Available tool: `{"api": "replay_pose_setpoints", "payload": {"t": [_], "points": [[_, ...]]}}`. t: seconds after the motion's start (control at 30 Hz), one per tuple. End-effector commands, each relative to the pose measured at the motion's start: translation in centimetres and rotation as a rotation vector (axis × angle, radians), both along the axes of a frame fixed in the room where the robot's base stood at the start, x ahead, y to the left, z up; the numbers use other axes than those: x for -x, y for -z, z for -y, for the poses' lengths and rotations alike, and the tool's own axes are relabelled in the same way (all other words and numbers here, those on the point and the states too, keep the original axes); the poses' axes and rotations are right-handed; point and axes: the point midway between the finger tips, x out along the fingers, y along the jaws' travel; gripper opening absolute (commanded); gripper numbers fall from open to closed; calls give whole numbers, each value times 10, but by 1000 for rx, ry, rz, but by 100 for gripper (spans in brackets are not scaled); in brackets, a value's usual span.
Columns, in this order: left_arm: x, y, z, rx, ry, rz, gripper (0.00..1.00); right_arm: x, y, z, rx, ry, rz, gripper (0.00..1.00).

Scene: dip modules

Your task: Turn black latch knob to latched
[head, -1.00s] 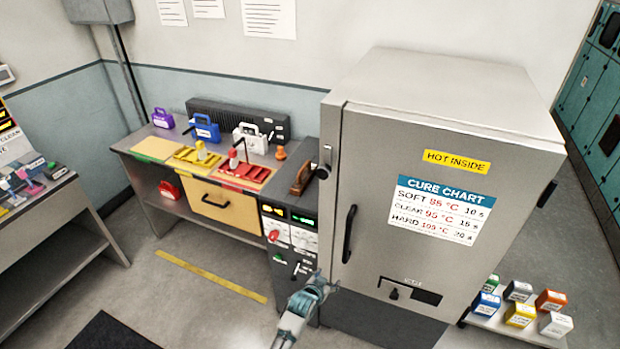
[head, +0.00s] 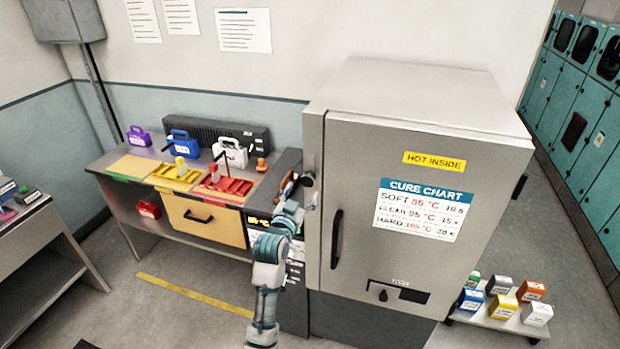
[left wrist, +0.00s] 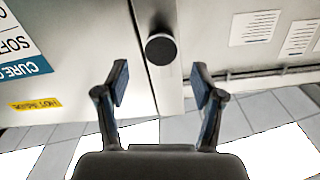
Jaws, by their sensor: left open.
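A round black knob (head: 308,179) sits at the left edge of the grey oven (head: 345,140), near the door seam. It also shows in the left wrist view as a black disc (left wrist: 161,48) beside the seam. I cannot tell its turned position. My left gripper (head: 299,195) is raised close to the knob in the head view. In the left wrist view my left gripper (left wrist: 160,82) is open and empty, its fingers spread either side of the knob's line, with the knob beyond the fingertips. My right gripper is out of view.
A workbench (head: 125,190) with coloured trays and padlock-shaped boxes stands left. A low rack (head: 470,317) of small coloured boxes stands right of the oven.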

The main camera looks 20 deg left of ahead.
Motion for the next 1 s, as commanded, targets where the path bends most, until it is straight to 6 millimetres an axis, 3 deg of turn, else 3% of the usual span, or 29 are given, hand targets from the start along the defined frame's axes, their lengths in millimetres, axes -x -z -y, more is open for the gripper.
{"api": "replay_pose_setpoints", "payload": {"t": [0.1,0.33,0.5,0.8,0.87,1.0], "points": [[-28,-2,2,1,1,-1,68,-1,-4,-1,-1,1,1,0],[-65,-1,5,-2,1,-1,68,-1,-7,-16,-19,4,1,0],[-77,-1,6,-2,1,0,68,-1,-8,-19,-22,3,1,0],[-79,0,5,-2,0,0,68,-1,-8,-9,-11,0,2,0],[-79,0,5,-2,0,0,55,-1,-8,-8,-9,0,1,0],[-79,0,4,-2,0,-1,20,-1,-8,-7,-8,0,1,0]]}}
